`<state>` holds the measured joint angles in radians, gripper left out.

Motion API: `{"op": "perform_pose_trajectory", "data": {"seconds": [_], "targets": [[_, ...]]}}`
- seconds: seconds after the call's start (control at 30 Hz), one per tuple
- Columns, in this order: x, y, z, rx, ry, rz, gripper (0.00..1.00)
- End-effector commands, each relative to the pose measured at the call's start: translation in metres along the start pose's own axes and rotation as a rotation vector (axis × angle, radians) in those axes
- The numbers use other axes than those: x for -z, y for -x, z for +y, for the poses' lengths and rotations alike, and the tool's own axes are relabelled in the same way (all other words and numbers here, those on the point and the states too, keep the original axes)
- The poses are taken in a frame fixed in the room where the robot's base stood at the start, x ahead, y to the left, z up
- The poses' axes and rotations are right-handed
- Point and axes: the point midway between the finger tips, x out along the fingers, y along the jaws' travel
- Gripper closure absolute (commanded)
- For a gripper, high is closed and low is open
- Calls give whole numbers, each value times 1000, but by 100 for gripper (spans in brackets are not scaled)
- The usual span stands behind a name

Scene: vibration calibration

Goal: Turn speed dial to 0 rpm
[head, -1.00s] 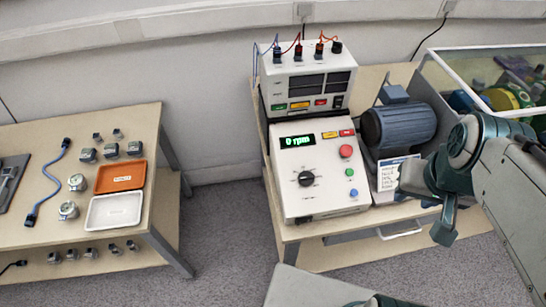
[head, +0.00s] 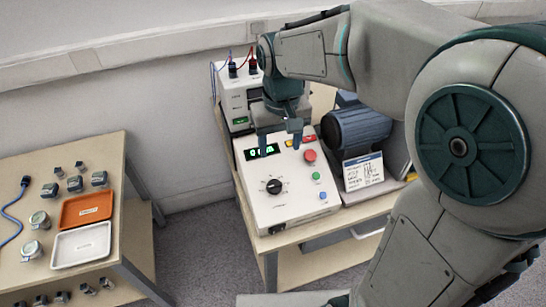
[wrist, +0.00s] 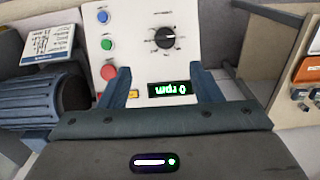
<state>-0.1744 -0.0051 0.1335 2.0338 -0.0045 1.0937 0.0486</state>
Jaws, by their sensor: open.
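The speed dial (head: 274,186) is a black round knob on the sloped face of the white control box (head: 300,207). It shows upright and uncovered in the wrist view (wrist: 167,38), with scale marks around it. The green display (wrist: 169,88) reads 0 rpm, upside down in the wrist view; in the head view a finger partly covers it. My gripper (head: 279,147) is open and empty, with its fingers pointing down over the display end of the box, behind the dial. In the wrist view the fingers (wrist: 161,85) flank the display, apart from the dial.
A red button (head: 310,155), a green button (head: 316,176) and a blue button (head: 322,196) line the box's right side. A blue-grey motor (head: 358,127) and a labelled card (head: 363,169) stand to the right. The left table (head: 110,155) holds an orange tray (head: 87,208).

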Motion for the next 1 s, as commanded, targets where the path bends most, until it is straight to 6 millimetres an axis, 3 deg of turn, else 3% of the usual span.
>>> {"op": "perform_pose_trajectory", "data": {"seconds": [0.27,0.7,1.0], "targets": [[11,-18,-9,5,20,-24,42],[8,-107,-9,4,19,-25,42],[8,-140,-9,4,17,-20,42]]}}
